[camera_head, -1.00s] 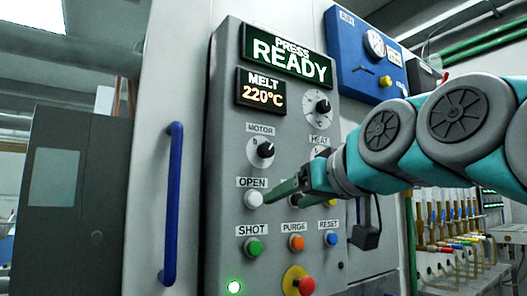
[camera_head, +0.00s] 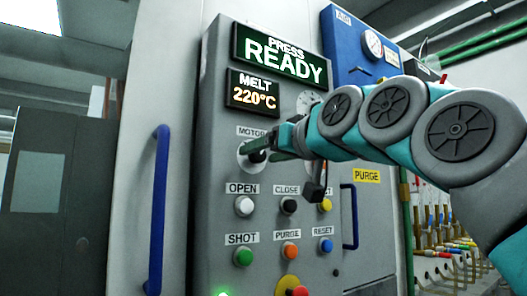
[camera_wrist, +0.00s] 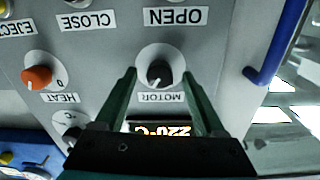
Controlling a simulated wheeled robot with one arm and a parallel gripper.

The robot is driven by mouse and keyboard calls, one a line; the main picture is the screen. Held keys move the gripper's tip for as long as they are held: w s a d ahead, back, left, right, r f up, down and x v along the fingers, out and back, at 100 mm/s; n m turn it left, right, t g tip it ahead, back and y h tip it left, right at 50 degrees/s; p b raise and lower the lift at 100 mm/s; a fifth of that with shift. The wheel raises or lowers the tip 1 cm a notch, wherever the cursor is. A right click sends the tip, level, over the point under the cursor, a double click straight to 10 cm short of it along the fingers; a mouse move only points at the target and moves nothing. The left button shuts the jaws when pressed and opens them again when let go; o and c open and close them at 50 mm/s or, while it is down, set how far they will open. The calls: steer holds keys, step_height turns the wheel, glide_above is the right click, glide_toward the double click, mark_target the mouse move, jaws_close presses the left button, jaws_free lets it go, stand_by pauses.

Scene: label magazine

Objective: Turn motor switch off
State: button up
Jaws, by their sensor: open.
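The motor switch is a dark rotary knob on a white round dial, above the OPEN button on the grey press panel (camera_head: 215,135). In the head view the motor knob (camera_head: 256,157) is partly covered by my gripper (camera_head: 260,149). In the wrist view, which is upside down, the knob (camera_wrist: 160,72) sits between the two green fingers of my gripper (camera_wrist: 159,75). The gripper is open, with a gap on each side of the knob. I cannot tell how deep the fingertips reach. The knob's exact setting is not clear.
The orange heat knob (camera_wrist: 37,78) is beside the motor knob. Below are the white OPEN button (camera_head: 244,206), black CLOSE button (camera_head: 288,205) and green SHOT button (camera_head: 243,257). Displays read PRESS READY (camera_head: 284,55) and MELT 220°C (camera_head: 254,92). A blue handle (camera_head: 158,210) stands left.

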steer(key=shift+w+a, duration=0.1)
steer(key=shift+w, duration=0.1)
jaws_close()
stand_by(0.5)
